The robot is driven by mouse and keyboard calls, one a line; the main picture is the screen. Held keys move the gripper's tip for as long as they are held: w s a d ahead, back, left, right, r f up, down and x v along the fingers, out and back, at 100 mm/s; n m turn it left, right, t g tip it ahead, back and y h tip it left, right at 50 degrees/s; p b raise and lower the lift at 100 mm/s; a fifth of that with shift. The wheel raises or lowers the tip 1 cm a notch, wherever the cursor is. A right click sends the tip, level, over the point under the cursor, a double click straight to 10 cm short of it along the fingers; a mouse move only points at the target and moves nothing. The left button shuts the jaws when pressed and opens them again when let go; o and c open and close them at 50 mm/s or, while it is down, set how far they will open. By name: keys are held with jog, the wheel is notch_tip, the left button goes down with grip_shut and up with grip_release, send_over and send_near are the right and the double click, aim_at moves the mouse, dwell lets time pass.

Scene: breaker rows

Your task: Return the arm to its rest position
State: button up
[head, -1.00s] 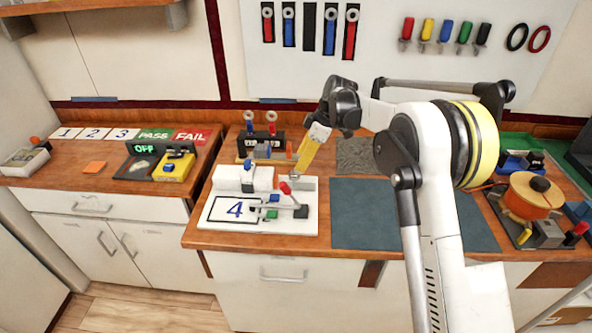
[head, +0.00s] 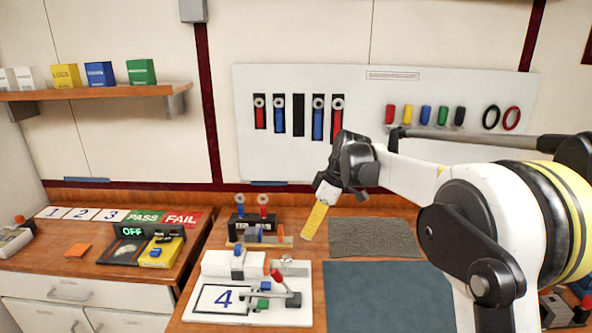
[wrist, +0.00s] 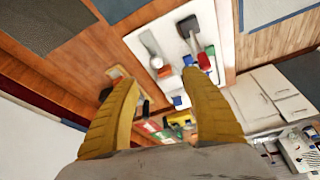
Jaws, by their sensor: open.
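My gripper (head: 314,222) has yellow fingers and hangs from my white arm above the wooden counter (head: 290,212). It is to the right of the black and wooden stand and behind the white board marked 4 (head: 215,312). In the wrist view its two yellow fingers (wrist: 163,108) are spread apart with nothing between them. The white board with its red-handled lever (wrist: 203,60) shows beyond the fingers there.
A dark mat (head: 385,295) and a grey textured pad (head: 375,238) lie right of the board. A small stand (head: 252,230) with red and blue tools is behind it. A tool panel (head: 440,85) and a shelf (head: 100,93) are on the wall.

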jog(key=s+d+r+m+t+h, duration=0.1)
jog(key=s+d+r+m, duration=0.15)
jog(key=s, duration=0.35)
jog(key=s+d+r+m+t+b, duration=0.1)
jog(key=s+d+r+m, duration=0.15)
jog(key=s, duration=0.25)
jog(key=s+d+r+m+t+h, duration=0.1)
jog(key=s+d+m, duration=0.15)
jog(key=s, duration=0.35)
jog(key=s+d+f+m+t, duration=0.1)
jog(key=s+d+f+m, duration=0.1)
jog(key=s, duration=0.4)
jog(key=s+d+f+m+t+h+b, duration=0.1)
jog(key=s+d+f+m, duration=0.1)
jog(key=s, duration=0.3)
jog(key=s+d+f+m+h, duration=0.1)
jog(key=s+d+f+m, duration=0.1)
jog(key=s, duration=0.4)
jog(key=shift+s+d+f+m+t, duration=0.35)
jog(key=shift+f+m+t, duration=0.1)
jog(key=shift+f, duration=0.5)
jog(key=shift+c, duration=0.5)
